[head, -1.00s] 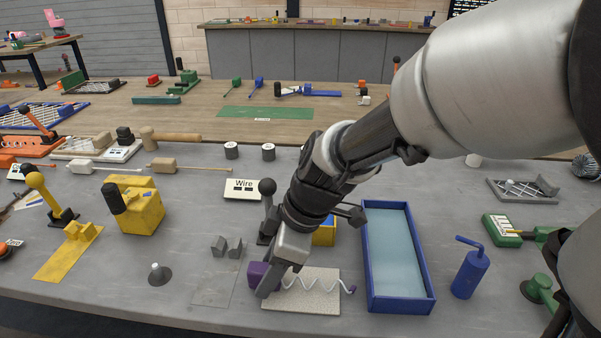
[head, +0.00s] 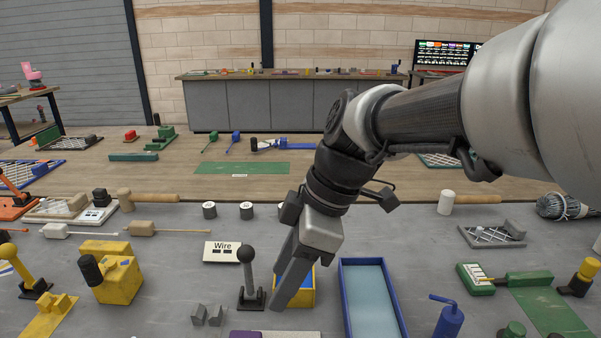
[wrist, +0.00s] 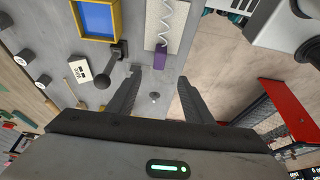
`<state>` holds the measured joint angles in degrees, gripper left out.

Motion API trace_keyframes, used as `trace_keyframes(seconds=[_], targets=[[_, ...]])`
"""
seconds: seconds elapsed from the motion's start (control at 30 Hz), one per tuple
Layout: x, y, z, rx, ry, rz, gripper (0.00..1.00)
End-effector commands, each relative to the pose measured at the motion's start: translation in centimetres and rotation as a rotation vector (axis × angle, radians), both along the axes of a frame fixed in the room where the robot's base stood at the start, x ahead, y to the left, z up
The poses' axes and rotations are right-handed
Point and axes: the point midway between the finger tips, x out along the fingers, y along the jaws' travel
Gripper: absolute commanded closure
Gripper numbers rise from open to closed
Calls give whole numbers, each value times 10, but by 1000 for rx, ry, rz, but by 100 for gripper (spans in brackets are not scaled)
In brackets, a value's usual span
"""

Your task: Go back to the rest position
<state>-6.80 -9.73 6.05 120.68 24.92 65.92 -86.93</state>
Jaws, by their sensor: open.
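My gripper (head: 284,280) is open and empty above the grey workbench (head: 160,310), pointing down. In the wrist view its two fingers (wrist: 158,82) stand apart with nothing between them. A purple block (wrist: 160,55) lies beyond the fingertips on the edge of a pale plate, next to a wavy pale wire (wrist: 171,14). In the head view only a sliver of the purple block (head: 246,335) shows at the bottom edge, and the wire is out of frame.
A black-knobbed lever (head: 247,280) and a blue-and-yellow tray (head: 308,292) stand close to the gripper. A blue trough (head: 346,290) is to the right. A "Wire" sign (head: 222,250) and a yellow block machine (head: 118,279) are to the left.

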Motion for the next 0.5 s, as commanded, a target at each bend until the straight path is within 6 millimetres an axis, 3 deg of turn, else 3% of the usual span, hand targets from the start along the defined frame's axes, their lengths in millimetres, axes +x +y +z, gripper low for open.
trace_keyframes(seconds=[0.37, 0.5], targets=[[-1, -2, 1, -3, 1, -15, 53], [-6, -24, 3, -40, -1, -193, 53]])
